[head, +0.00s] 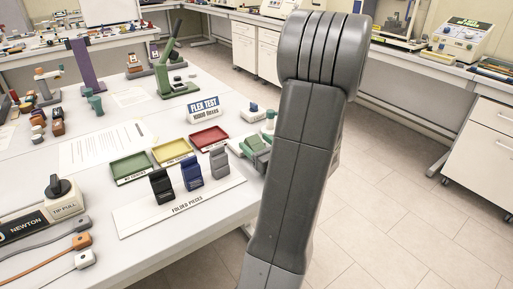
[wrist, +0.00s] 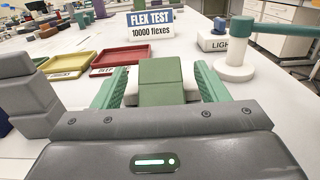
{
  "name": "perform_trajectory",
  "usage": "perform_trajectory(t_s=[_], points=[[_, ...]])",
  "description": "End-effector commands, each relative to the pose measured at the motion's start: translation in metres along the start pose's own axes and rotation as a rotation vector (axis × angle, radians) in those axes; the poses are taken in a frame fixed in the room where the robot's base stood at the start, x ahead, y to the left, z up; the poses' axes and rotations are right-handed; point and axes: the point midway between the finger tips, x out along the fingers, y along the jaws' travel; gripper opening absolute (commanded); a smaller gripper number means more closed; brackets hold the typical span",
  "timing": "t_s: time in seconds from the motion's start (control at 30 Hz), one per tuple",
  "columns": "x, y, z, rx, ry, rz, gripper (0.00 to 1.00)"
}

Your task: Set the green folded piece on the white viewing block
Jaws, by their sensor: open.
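The green folded piece (wrist: 162,80) sits on the white viewing block (wrist: 191,87), whose white sides show to its left and right in the wrist view. My gripper (wrist: 161,70) is open, with one teal finger on each side of the piece and a gap to it on both sides. The near end of the piece is hidden behind my gripper body. In the head view the green folded piece (head: 258,141) shows just left of my arm, which hides most of the block and gripper.
Black (head: 161,186), navy (head: 192,176) and grey (head: 219,161) folded pieces stand on a white strip to the left. Green, yellow and red (head: 208,138) trays lie behind them. A FLEX TEST sign (wrist: 151,22) stands beyond the block, and a teal-armed lamp (wrist: 236,55) at its right.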

Motion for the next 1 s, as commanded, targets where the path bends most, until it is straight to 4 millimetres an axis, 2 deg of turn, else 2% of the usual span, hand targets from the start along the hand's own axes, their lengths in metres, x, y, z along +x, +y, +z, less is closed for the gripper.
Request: perform_trajectory(t_s=[0.23,0.27,0.47,0.5,0.57,0.83,1.0], points=[[0.002,0.000,0.000,0.000,0.000,-0.001,0.67],[0.002,0.000,0.000,0.000,0.000,-0.001,0.63],[0.002,0.000,0.000,0.000,0.000,0.000,0.24],[0.002,0.000,0.000,0.000,0.000,0.000,0.19],[0.002,0.000,0.000,0.000,0.000,0.000,0.15],[0.002,0.000,0.006,-0.003,-0.001,0.000,0.15],[0.002,0.000,0.029,-0.006,-0.003,0.001,0.15]])
